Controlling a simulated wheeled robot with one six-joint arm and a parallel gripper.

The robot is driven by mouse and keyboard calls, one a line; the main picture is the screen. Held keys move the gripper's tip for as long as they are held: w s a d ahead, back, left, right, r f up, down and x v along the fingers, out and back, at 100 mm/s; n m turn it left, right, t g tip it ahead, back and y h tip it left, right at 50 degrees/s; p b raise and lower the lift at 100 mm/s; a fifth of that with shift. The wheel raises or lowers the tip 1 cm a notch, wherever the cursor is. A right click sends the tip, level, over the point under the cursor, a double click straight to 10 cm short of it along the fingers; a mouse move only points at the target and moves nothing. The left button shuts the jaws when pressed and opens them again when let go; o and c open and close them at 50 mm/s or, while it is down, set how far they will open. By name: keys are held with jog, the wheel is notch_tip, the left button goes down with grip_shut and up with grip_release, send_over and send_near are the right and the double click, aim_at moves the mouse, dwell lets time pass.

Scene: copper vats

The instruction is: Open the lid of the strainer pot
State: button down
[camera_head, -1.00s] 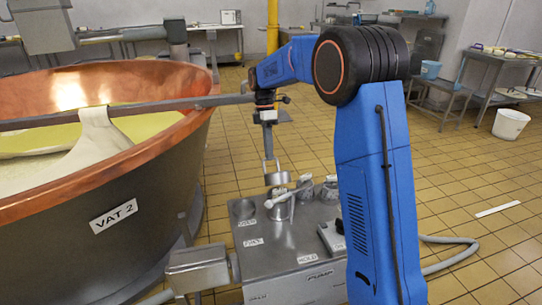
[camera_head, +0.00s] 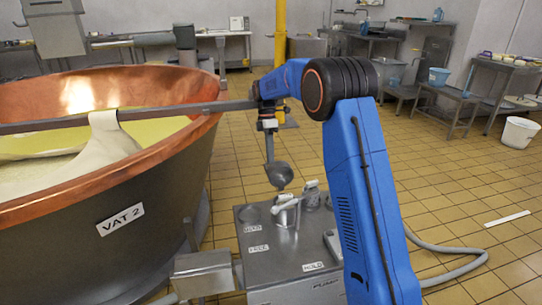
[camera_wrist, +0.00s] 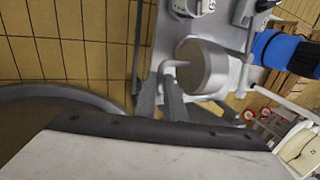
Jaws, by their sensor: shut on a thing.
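The strainer pot (camera_head: 286,214) is a small grey metal pot with a long pale handle, standing on the steel pump cabinet. Its round grey lid (camera_head: 279,175) is above the pot and tilted, with its face towards the head camera; whether its lower edge touches the pot is unclear. My gripper (camera_head: 269,158) is above the pot and shut on the lid's handle. In the wrist view the lid (camera_wrist: 204,66) shows as a broad disc just beyond the fingers of my gripper (camera_wrist: 163,92), and hides most of the pot.
The pump cabinet (camera_head: 262,270) also bears a small metal vessel (camera_head: 311,194) right behind the pot. The copper vat (camera_head: 150,165) stands close on the left, with a bar (camera_head: 60,122) and cloth across its rim. A hose (camera_head: 455,262) lies on the floor at right.

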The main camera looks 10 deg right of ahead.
jog(key=shift+w+r, duration=0.1)
jog(key=shift+w, duration=0.1)
jog(key=c, duration=1.8)
grip_release()
jog(key=shift+c, duration=0.2)
notch_tip(320, 180, up, 10)
